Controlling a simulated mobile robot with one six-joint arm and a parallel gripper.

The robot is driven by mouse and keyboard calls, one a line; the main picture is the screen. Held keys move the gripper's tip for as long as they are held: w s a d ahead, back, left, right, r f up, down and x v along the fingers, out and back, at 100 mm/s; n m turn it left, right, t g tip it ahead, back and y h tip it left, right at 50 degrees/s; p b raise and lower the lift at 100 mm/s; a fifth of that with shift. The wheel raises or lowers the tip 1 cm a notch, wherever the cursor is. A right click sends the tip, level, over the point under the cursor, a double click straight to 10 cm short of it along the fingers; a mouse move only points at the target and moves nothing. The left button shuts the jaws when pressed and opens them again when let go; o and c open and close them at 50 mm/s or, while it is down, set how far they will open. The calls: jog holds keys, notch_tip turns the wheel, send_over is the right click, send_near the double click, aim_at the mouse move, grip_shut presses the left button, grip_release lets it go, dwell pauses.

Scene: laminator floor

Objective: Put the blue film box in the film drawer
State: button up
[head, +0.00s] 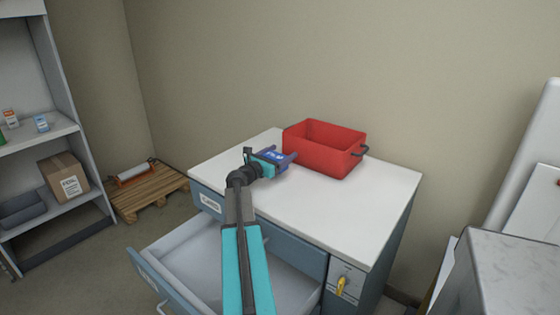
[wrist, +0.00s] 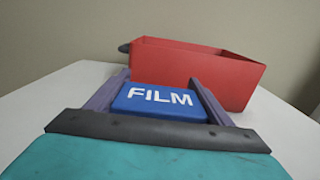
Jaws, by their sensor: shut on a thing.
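The blue film box (wrist: 160,100) has white FILM lettering and sits between the two fingers of my gripper in the wrist view. My gripper (head: 278,156) is shut on it, over the white cabinet top near the red bin; I cannot tell whether the box touches the top. The box also shows small in the head view (head: 272,155). An open drawer (head: 190,258) sticks out from the cabinet's front left, below my arm. Its visible inside looks empty, but my arm hides part of it. I cannot read its label clearly.
A red bin (head: 345,163) with a dark handle stands on the cabinet top (head: 385,200) just beyond my gripper. A small compartment with a yellow key-like piece (head: 342,285) is at the cabinet's front right.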

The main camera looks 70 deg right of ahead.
jog(key=shift+w+d+f, duration=0.1)
jog(key=shift+w+d, duration=0.05)
jog(key=shift+d, duration=0.35)
jog(key=shift+w+d, duration=0.15)
jog(key=shift+d, duration=0.3)
jog(key=shift+f, duration=0.1)
jog(key=shift+f+p, duration=0.3)
jog(key=shift+f, duration=1.3)
jog(key=shift+f, duration=0.2)
jog(key=o, duration=1.2)
jog(key=shift+r, duration=0.1)
jog(key=shift+r, duration=0.15)
jog(key=b+v, duration=0.1)
jog(key=v, duration=1.1)
jog(key=shift+s+b, duration=0.1)
jog(key=shift+b, duration=0.2)
